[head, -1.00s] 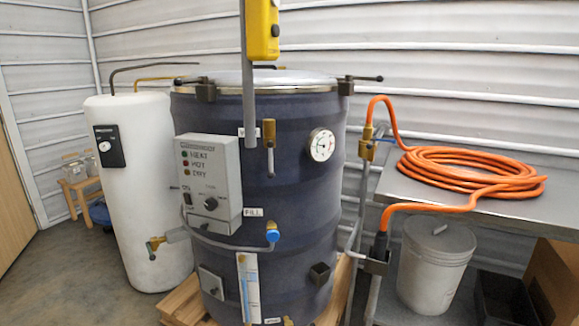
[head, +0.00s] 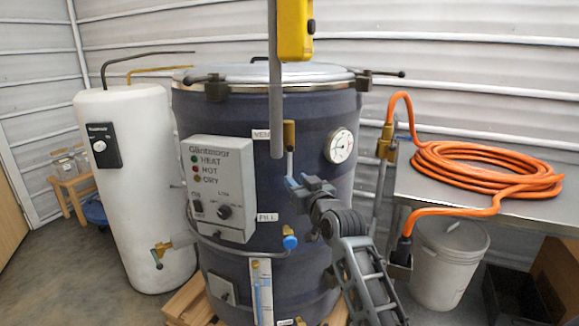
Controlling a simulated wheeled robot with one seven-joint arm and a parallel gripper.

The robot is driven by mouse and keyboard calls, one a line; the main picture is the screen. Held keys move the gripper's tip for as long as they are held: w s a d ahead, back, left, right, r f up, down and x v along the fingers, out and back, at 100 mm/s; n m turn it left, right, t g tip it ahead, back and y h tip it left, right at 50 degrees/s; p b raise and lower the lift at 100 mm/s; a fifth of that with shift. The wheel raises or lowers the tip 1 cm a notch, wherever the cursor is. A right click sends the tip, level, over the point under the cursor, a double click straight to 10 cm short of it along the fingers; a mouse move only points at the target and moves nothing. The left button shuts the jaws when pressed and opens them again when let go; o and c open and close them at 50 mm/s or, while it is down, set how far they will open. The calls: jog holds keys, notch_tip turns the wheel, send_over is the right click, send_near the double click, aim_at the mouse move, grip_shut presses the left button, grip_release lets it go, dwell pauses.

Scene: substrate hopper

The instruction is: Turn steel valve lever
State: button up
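A brass valve (head: 289,133) sits on the front of the dark blue drum, beside a small white label. Its thin steel lever (head: 290,163) hangs straight down. My gripper (head: 292,183) is raised in front of the drum, at the lower end of this lever in the picture. Blue parts show at its tip. I cannot tell whether it touches the lever or whether its fingers are apart. Another brass valve (head: 160,248) with a steel lever (head: 157,260) is at lower left, and one more brass valve (head: 386,144) is on the pipe at right.
The drum (head: 300,230) carries a control box (head: 219,185), a dial gauge (head: 340,146) and a blue-handled FILL valve (head: 290,242). A yellow pendant (head: 295,30) and grey pole hang in front. An orange hose (head: 480,165) lies on the right-hand bench. A white tank (head: 130,200) stands left.

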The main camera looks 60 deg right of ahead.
aim_at(290, 167)
jog(key=shift+s+d+r+p+x, duration=0.15)
jog(key=shift+p+x, duration=0.15)
jog(key=shift+x, duration=1.15)
jog(key=shift+s+d+r+p+x, duration=0.15)
jog(key=shift+p+x, duration=0.1)
jog(key=shift+x, duration=1.15)
jog(key=shift+s+d+r+p+x, duration=0.15)
jog(key=shift+p+x, duration=0.15)
jog(key=shift+x, duration=1.15)
jog(key=shift+c, duration=0.2)
grip_shut()
